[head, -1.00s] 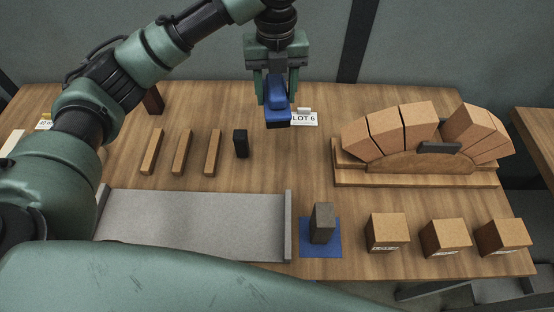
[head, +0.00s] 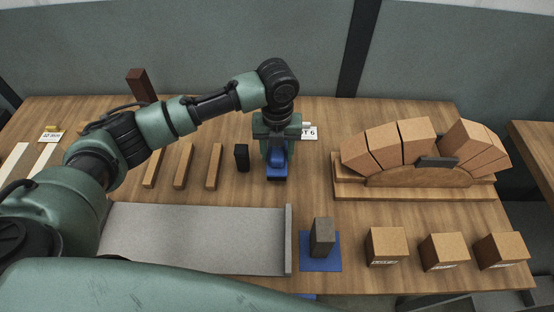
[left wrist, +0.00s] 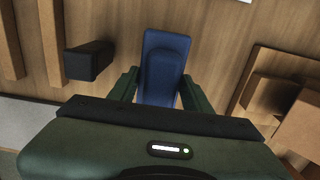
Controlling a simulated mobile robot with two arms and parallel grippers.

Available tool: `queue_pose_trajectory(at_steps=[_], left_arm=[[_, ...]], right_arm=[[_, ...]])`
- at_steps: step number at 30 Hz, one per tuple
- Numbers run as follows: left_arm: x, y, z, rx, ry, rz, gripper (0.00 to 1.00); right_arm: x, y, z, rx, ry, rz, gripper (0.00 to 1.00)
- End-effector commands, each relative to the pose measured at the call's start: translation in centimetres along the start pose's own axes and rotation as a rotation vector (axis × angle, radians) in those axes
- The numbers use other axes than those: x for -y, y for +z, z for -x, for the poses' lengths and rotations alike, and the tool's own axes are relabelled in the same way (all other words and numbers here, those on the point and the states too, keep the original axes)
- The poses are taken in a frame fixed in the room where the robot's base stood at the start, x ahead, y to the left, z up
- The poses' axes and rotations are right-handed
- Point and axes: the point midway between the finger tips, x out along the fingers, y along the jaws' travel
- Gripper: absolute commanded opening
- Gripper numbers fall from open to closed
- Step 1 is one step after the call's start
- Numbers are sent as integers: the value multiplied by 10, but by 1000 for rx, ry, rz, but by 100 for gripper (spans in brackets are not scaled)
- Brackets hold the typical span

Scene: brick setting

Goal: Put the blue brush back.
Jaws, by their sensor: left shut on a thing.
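The blue brush (head: 277,171) is in my left gripper (head: 277,155), at the middle of the table behind the grey tray. My left gripper is shut on it, with a finger on each side. In the left wrist view the brush (left wrist: 165,62) points away between the green fingers (left wrist: 158,88). The brush is low over the wood; I cannot tell whether it touches. My right gripper is not in view.
A small black block (head: 242,157) stands just left of the brush, with wooden strips (head: 183,166) beyond. A label card (head: 309,133) lies behind. The brick arch (head: 415,150) stands right. A grey block (head: 322,237) stands on a blue pad (head: 320,262) in front.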

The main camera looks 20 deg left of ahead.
Motion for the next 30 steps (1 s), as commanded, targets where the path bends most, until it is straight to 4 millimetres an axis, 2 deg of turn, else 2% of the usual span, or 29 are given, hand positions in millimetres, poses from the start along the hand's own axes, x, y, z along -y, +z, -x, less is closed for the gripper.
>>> queue_pose_trajectory(at_steps=[9, 20, 21, 23, 30], left_arm=[[0, -1, -40, -3, 1, -1, 11], [0, -1, -44, -1, 1, 0, 11], [0, -1, -45, -1, 1, 0, 54], [0, -1, -44, -1, 2, 0, 70], [0, -1, -44, -2, 1, -1, 70]], right_arm=[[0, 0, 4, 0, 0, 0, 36], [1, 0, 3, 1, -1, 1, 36], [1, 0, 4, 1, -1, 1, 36], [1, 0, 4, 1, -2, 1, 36], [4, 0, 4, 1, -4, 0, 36]])
